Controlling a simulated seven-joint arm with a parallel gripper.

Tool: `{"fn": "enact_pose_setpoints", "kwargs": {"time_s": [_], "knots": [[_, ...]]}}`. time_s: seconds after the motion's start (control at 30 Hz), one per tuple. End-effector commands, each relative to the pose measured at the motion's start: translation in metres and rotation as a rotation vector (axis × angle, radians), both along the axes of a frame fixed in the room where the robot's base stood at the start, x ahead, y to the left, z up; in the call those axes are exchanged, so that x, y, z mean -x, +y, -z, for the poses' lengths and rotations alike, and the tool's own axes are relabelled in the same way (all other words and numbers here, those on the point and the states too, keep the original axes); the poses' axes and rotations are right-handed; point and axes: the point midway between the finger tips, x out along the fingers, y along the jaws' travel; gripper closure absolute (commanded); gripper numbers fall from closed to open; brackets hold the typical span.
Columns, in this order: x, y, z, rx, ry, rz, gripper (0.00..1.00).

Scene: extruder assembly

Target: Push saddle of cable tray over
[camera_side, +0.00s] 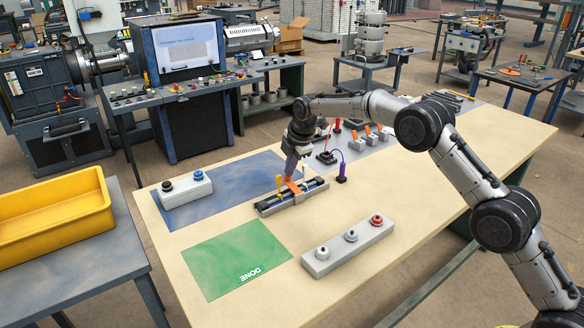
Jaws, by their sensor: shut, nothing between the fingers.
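The cable tray (266,207), a long dark channel with light edges, lies at a slant on the right edge of the blue mat. A small light grey piece, possibly the saddle (299,198), sits across it right of the middle. A yellow upright part (279,184) stands at the tray left of my gripper. My gripper (293,187) points down at the middle of the tray, shut and empty, with an orange piece at its tip. I cannot tell whether the tip touches the tray or saddle. The far side of the tray is partly hidden behind my gripper.
A blue mat (235,180) holds a grey button box (186,188). The green DONE mat (235,255) is empty. A grey three-button box (348,246) lies at front right. A purple part (342,170) and orange-topped parts (370,131) stand behind and right.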

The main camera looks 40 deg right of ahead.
Motion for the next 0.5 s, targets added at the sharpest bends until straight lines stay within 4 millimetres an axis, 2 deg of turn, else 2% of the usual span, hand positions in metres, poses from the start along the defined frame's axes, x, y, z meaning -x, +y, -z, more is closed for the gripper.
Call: {"fn": "enact_pose_setpoints", "kwargs": {"time_s": [0.5], "knots": [[0.000, 0.000, -0.013, 0.000, -0.005, 0.000, 1.00]]}}
